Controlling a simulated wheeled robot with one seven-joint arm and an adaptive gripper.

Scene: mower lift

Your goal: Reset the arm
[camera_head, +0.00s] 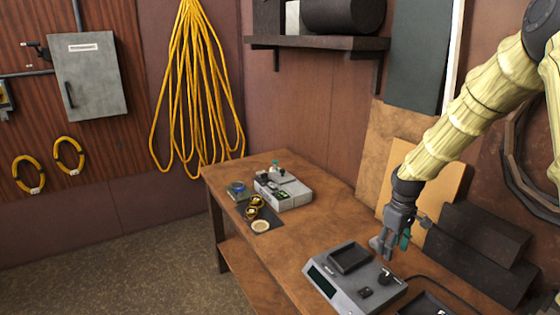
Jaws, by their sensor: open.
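My arm reaches in from the upper right in a pale yellow sleeve. My gripper (384,248) hangs fingers down over the right part of the workbench (325,205). It is open and I see nothing between its fingers. Its fingertips are at the back edge of a grey device (340,286) with a dark display and a square dark tray on top. I cannot tell whether they touch it or are just above or behind it.
A grey box device (293,195), a dark mat with yellow-black rings (256,203) and a small green-blue item (237,190) stand at the bench's far end. Dark blocks (482,240) lie right of my gripper. A shelf (318,43) hangs above. The mid-bench is clear.

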